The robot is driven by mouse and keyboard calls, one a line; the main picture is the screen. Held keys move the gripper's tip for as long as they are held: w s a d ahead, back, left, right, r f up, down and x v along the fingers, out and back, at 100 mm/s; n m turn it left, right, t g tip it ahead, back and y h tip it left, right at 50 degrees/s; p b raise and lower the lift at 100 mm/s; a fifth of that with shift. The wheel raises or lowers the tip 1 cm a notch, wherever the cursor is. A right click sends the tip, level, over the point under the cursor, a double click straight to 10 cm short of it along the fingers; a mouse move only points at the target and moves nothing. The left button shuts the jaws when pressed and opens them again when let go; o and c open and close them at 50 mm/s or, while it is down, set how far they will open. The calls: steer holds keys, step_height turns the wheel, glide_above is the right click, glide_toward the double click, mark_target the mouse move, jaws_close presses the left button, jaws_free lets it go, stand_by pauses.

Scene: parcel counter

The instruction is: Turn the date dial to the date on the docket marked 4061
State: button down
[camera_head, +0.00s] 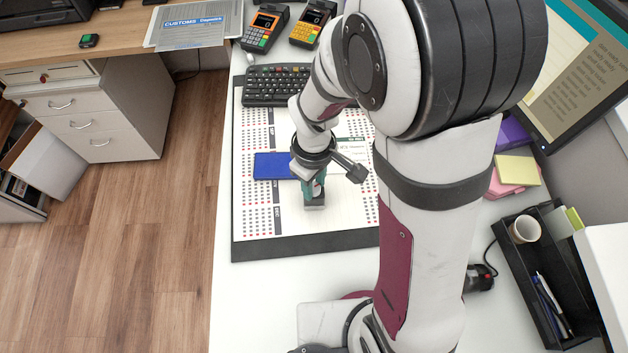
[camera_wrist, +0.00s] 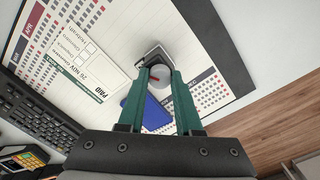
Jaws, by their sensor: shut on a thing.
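My gripper (camera_head: 314,190) points down over the desk pad, its green fingers close together. In the wrist view my gripper (camera_wrist: 158,82) is shut on a round grey dial (camera_wrist: 160,71) with a red mark. The dial is on a small grey and black device (camera_wrist: 152,52), whose grey end (camera_head: 315,206) shows below the fingers in the head view. The dial's date is not readable. A white docket (camera_wrist: 84,62) lies on the pad, with "PAID" and what looks like "26 NOV" on it. In the head view the docket (camera_head: 353,147) is partly behind my arm. I cannot read the number 4061.
A blue flat object (camera_head: 271,166) lies left of my gripper on the desk pad (camera_head: 300,244). A keyboard (camera_head: 276,85) and two card terminals (camera_head: 265,28) are behind. A black organiser (camera_head: 543,285) with a cup and pens stands at right.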

steer(key=m, duration=0.6)
steer(key=shift+m, duration=0.4)
steer(key=m, duration=0.5)
steer(key=shift+m, duration=0.3)
steer(key=c, duration=0.7)
jaws_free()
steer(key=shift+r, duration=0.1)
